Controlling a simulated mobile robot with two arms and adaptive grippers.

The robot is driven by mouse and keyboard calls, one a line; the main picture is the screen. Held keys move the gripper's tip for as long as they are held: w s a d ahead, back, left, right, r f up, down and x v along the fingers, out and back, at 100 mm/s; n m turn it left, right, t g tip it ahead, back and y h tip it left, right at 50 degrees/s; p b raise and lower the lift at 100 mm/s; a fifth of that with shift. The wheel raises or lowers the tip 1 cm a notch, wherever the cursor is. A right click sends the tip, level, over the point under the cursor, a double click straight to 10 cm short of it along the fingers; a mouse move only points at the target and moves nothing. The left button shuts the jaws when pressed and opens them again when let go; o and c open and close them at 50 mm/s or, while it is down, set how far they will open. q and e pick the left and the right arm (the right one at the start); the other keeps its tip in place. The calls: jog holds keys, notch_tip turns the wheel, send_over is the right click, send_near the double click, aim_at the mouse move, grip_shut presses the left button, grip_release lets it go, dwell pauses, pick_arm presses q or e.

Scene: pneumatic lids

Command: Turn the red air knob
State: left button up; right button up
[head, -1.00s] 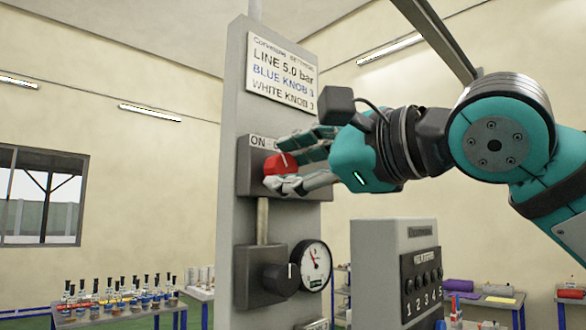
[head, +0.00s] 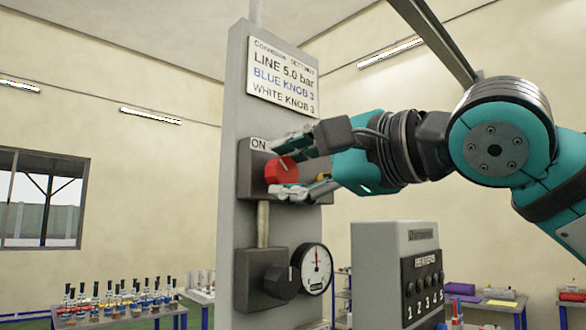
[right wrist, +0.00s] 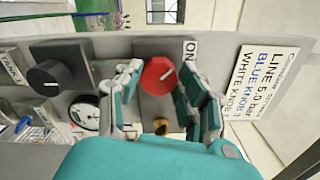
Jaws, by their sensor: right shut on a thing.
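The red air knob (head: 278,171) is on a grey box high on the grey column, beside an "ON" label (head: 258,144). A pale pointer line on it slants. My right gripper (head: 291,167) reaches in from the right, one finger above the knob and one below, shut on it. In the right wrist view the red knob (right wrist: 157,76) sits between the two fingers. The fingers hide part of its sides and of the box. My left gripper is not in view.
Below are a black knob (head: 283,281) and a round gauge (head: 316,268), its needle near upright. A sign (head: 283,75) is above. A grey cabinet with numbered knobs (head: 422,284) stands to the right. A table with bottles (head: 115,303) is at lower left.

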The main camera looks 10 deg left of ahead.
jog(key=o, duration=1.2)
jog(key=shift+c, duration=0.2)
jog(key=shift+d, duration=0.1)
jog(key=v, duration=1.1)
jog(key=shift+s+d, duration=0.3)
jog(key=shift+f, duration=0.1)
